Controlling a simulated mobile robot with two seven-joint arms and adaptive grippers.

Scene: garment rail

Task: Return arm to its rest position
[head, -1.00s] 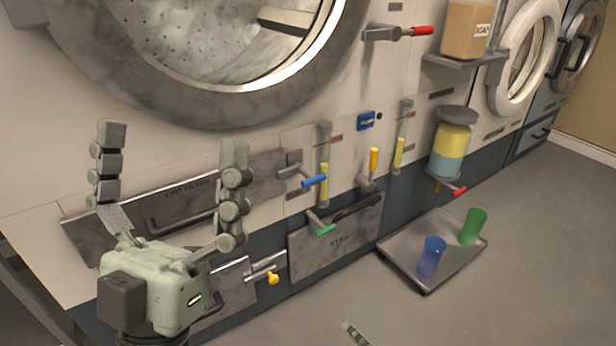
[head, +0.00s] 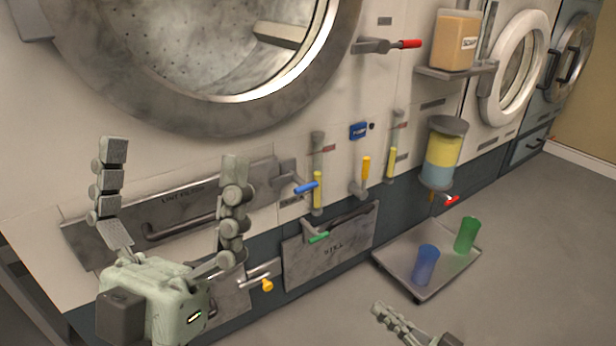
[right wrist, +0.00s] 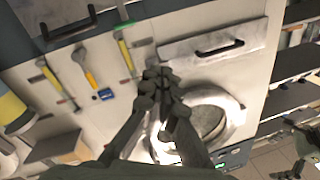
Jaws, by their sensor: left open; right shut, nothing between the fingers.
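My left gripper (head: 174,162) stands upright at the lower left of the head view, its two fingers wide apart and nothing between them. It is in front of the lint filter panel (head: 180,215) of the large machine. My right gripper (head: 380,310) shows at the bottom of the head view, in front of the floor and below the metal tray. In the right wrist view its fingers (right wrist: 160,78) are together with nothing held. Most of my right arm is out of the head view.
A metal tray (head: 392,262) on the floor holds a blue cup (head: 425,266) and a green cup (head: 467,235). A red-handled lever (head: 405,44), a blue-handled lever (head: 306,188) and a soap container (head: 455,42) stick out from the machine front. Floor at the right is clear.

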